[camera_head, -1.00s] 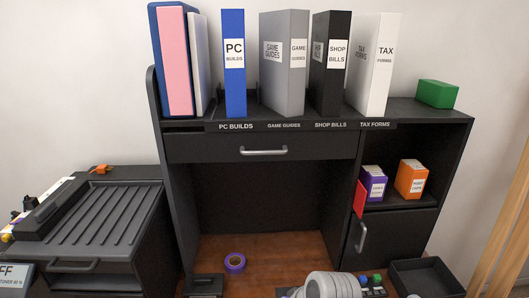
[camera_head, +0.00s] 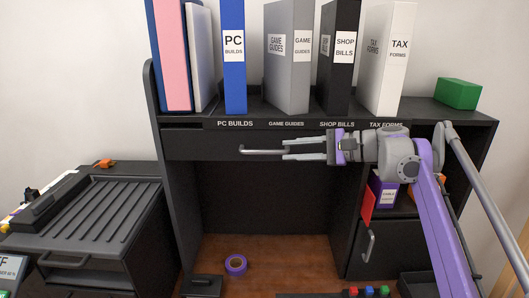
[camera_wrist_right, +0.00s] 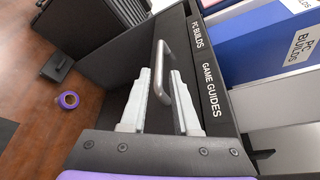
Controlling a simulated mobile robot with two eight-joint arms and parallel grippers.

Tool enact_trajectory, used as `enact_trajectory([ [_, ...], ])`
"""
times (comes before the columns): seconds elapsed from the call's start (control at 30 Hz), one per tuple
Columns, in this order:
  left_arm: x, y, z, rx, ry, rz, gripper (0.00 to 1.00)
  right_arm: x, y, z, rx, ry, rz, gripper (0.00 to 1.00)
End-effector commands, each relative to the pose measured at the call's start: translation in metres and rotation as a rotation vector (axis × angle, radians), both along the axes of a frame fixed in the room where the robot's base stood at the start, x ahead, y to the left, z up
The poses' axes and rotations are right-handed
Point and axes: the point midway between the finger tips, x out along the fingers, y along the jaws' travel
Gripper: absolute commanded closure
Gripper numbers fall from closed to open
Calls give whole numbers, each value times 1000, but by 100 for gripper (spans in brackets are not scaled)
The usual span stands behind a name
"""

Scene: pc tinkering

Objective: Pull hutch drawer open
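The hutch drawer (camera_head: 205,146) is a wide black front under the hutch's top shelf, flush with the hutch and looking closed. Its grey bar handle (camera_head: 258,151) shows at the middle of the front. My right gripper (camera_head: 286,149) reaches in from the right, with its fingertips at the right part of the handle. In the right wrist view the two pale fingers (camera_wrist_right: 160,74) are apart, and the handle (camera_wrist_right: 168,62) lies between and just beyond their tips. I see no firm grip on it. My left gripper is out of view.
Binders (camera_head: 290,55) stand on the hutch (camera_head: 172,190) above the drawer. A green box (camera_head: 458,93) sits at the right. Purple tape (camera_head: 235,264) lies on the desktop below. A black printer (camera_head: 85,220) is at the left. Space in front of the drawer's left half is clear.

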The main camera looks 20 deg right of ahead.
Motion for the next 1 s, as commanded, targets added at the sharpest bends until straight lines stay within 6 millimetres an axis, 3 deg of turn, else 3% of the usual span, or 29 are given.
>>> enact_trajectory([
  [0.2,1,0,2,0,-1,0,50,24,37,-10,0,0,4,70],
  [0.4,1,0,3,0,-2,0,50,39,59,-15,-1,0,2,70],
  [0.83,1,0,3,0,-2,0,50,45,66,-18,-2,0,0,70],
  [1.0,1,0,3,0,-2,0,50,45,66,-18,-2,0,0,100],
])
